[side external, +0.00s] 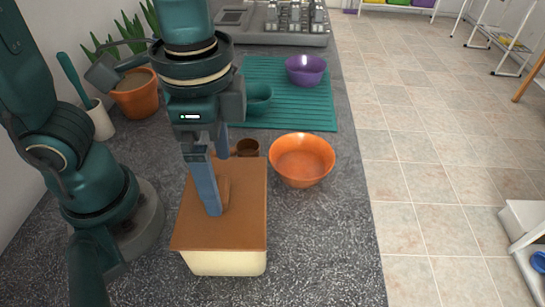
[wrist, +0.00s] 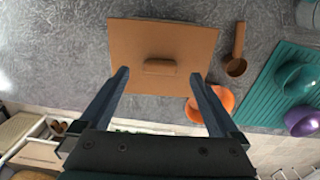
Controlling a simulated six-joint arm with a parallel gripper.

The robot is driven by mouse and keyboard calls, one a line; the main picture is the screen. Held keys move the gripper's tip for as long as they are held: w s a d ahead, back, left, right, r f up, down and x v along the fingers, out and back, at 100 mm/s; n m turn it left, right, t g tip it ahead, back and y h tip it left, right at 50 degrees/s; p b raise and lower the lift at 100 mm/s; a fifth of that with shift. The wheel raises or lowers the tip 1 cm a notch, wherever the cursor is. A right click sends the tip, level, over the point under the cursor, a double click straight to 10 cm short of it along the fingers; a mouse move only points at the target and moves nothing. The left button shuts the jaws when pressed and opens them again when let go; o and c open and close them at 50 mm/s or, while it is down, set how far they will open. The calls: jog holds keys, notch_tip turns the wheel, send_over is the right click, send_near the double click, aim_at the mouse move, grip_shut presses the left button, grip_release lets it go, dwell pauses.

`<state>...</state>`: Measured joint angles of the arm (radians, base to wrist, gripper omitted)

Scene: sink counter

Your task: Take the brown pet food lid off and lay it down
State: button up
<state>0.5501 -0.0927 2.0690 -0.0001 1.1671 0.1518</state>
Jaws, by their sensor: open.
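The brown lid (side external: 245,225) lies flat on a cream box (side external: 225,262) on the counter, and it covers the box top. A raised brown handle (side external: 225,192) sits at the middle of the lid. In the wrist view, the lid (wrist: 190,38) is ahead of my fingers, with its handle (wrist: 159,67) between and beyond the fingertips. My gripper (wrist: 158,76) is open and empty. In the side external view, my gripper (side external: 205,185) is over the lid, with one finger partly hiding the handle. I cannot tell whether the fingers touch the lid.
An orange bowl (side external: 302,160) stands close to the right of the box. A brown scoop (side external: 247,147) lies behind it. A green mat (side external: 310,112) holds a purple bowl (side external: 306,70) and a green bowl (side external: 258,98). The counter at the front right is clear.

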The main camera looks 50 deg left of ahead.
aim_at(223, 195)
jog(key=shift+f, duration=1.45)
jog(key=shift+c, duration=0.3)
jog(key=shift+r, duration=0.1)
grip_shut()
